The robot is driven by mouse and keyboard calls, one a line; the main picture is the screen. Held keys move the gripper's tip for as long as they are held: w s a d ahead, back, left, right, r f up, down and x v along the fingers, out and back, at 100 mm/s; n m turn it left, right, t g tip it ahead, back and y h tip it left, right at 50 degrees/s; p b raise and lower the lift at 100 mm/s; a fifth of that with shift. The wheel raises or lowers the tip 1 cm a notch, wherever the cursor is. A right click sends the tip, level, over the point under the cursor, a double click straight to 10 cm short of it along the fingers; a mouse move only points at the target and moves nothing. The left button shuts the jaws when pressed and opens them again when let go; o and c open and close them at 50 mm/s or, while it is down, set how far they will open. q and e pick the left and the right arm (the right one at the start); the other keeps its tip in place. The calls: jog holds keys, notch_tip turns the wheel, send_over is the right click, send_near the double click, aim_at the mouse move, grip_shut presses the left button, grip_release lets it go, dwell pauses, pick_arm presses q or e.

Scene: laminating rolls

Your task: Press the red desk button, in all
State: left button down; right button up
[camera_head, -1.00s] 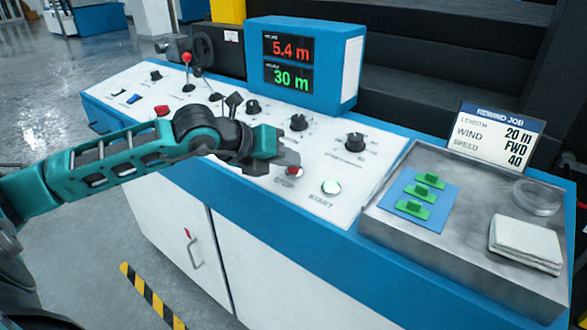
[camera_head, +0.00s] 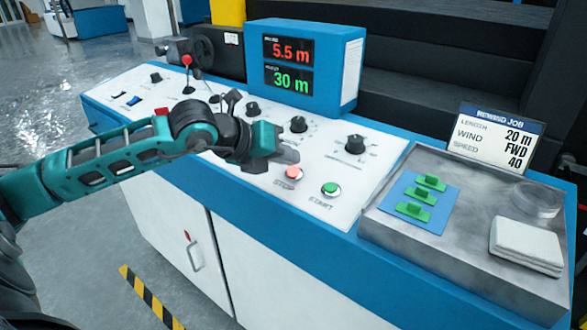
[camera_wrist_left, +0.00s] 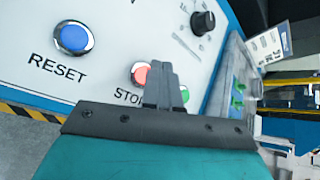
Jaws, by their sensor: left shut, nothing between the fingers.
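The red button (camera_head: 293,172), labelled STOP, stands on the white sloping desk panel and looks pale red, as if lit. It also shows in the left wrist view (camera_wrist_left: 140,73), partly behind the fingers. My left gripper (camera_head: 287,157) is shut and empty. Its fingertips are just above and behind the red button in the head view; the button's cap is uncovered there. In the left wrist view the shut fingers (camera_wrist_left: 161,72) overlap the button's right side. Whether they touch it I cannot tell. My right gripper is not in view.
A green START button (camera_head: 331,189) sits right of the red one. A blue RESET button (camera_wrist_left: 73,38) shows in the wrist view. Black knobs (camera_head: 298,124) and a display (camera_head: 287,63) reading 5.5 m and 30 m stand behind. A metal tray (camera_head: 388,225) lies right.

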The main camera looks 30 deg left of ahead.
pick_arm(q)
jog(key=shift+r, duration=0.1)
jog(key=r, duration=0.1)
jog(key=r+p, duration=0.1)
jog(key=r, duration=0.1)
jog(key=s+r, duration=0.1)
jog(key=r, duration=0.1)
jog(key=shift+p, duration=0.35)
dwell(0.9)
